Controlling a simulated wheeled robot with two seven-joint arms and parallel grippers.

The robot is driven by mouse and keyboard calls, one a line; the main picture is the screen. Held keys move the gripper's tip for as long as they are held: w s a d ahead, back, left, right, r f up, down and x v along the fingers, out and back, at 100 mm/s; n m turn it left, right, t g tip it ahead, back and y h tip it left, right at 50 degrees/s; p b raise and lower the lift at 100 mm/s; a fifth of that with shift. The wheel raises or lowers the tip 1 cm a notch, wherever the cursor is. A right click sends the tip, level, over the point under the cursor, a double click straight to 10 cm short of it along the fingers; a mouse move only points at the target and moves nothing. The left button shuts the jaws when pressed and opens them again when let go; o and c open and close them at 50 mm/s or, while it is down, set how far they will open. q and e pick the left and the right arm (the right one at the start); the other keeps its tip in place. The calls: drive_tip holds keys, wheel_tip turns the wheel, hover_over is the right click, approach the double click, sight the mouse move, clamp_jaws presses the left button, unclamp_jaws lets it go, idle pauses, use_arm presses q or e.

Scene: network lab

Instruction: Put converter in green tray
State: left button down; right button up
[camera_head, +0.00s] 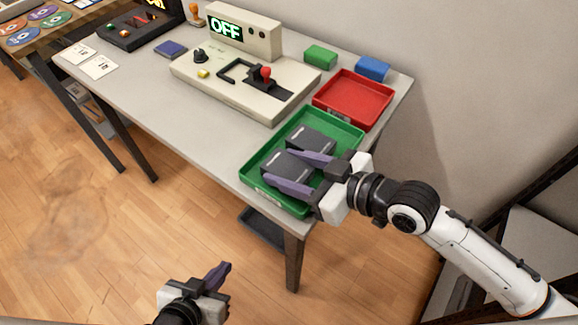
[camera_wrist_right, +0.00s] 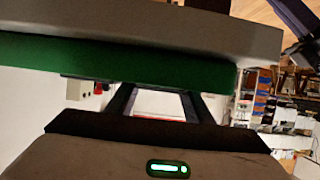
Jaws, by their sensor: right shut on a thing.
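The green tray (camera_head: 258,172) sits at the table's front right corner. Two dark grey boxes, which look like converters, are at it. The far one (camera_head: 312,138) lies in the tray's back part. My right gripper (camera_head: 287,172) is shut on the near dark grey converter (camera_head: 282,164), with a purple finger on each side. I cannot tell whether this converter touches the tray floor. In the right wrist view a grey box with a green-lit display (camera_wrist_right: 100,160) fills the bottom, near the green tray wall (camera_wrist_right: 120,62). My left gripper (camera_head: 222,276) is low over the floor, away from the table; its opening is unclear.
The red tray (camera_head: 352,98) is empty behind the green one. A green box (camera_head: 320,56) and a blue box (camera_head: 372,68) stand at the back. A console with a red-knobbed lever (camera_head: 222,85) and an OFF display fills the middle.

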drive_tip(key=shift+f, duration=0.1)
drive_tip(key=o, duration=0.9)
drive_tip(key=shift+o, duration=0.2)
drive_tip(key=shift+s+d, duration=0.1)
drive_tip(key=v, duration=1.2)
drive_tip(key=shift+p, duration=0.3)
